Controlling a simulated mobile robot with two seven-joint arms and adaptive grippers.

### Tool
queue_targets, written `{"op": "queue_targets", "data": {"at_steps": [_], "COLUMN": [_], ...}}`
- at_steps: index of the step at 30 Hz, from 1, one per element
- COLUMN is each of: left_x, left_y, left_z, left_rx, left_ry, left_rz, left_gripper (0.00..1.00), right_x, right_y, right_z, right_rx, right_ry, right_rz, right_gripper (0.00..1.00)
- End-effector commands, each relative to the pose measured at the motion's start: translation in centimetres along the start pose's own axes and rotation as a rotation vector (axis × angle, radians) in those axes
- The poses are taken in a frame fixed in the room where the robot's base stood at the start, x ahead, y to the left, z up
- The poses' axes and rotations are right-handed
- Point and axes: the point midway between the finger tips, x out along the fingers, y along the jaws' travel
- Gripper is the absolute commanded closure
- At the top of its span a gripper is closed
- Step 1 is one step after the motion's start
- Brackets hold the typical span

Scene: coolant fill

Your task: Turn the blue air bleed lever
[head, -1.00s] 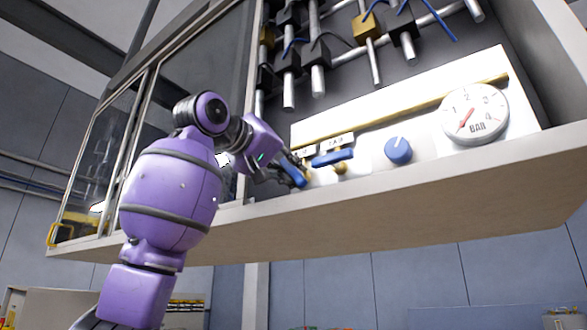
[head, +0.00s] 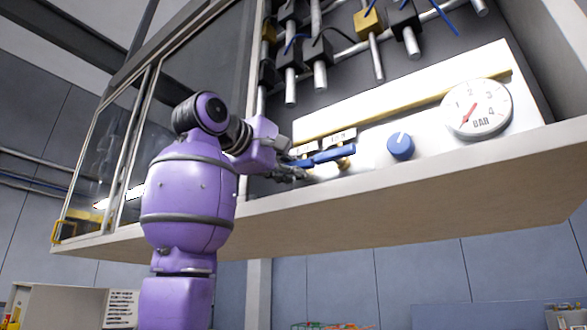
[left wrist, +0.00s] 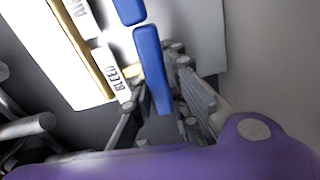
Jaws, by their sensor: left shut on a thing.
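The blue bleed lever (head: 303,162) is the left one of two blue levers on the white panel. It lies about level, nearly in line with the other blue lever (head: 335,155). In the left wrist view the bleed lever (left wrist: 152,70) runs down between my fingers, beside a label reading BLEED (left wrist: 107,68). The other lever (left wrist: 128,10) is just beyond its end. My left gripper (head: 290,172) is shut on the bleed lever; its fingertips (left wrist: 155,92) are partly hidden by the lever. My right gripper is in neither view.
A blue knob (head: 401,146) and a round BAR gauge (head: 477,107) are to the right on the panel. A yellow pipe (head: 400,108) runs above the levers. The cabinet's pale bottom ledge (head: 420,195) is below, and a glass door (head: 187,75) stands at the left.

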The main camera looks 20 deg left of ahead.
Motion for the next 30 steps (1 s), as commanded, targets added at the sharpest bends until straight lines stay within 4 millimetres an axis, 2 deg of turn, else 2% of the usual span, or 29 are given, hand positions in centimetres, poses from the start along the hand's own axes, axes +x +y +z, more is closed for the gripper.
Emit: {"op": "queue_targets", "data": {"at_steps": [9, 23, 24, 28, 30], "left_x": [-0.02, 0.01, 0.01, 0.02, 0.01], "left_y": [-0.17, -0.23, -0.24, -0.22, -0.20], "left_z": [-0.02, -0.04, -0.04, -0.03, -0.03], "left_rx": [-0.092, -0.106, -0.106, -0.105, -0.104], "left_ry": [0.001, 0.000, 0.000, 0.000, 0.000], "left_rz": [-0.002, -0.003, -0.003, -0.003, -0.002], "left_gripper": [1.00, 1.00, 0.83, 0.66, 0.66], "right_x": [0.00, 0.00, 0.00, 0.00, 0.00], "right_y": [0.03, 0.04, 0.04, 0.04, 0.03], "right_z": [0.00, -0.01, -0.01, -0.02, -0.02], "right_rx": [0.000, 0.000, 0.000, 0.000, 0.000], "right_ry": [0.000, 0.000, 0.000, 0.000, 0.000], "right_rz": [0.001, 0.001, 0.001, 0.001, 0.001], "right_gripper": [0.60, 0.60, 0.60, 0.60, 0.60]}}
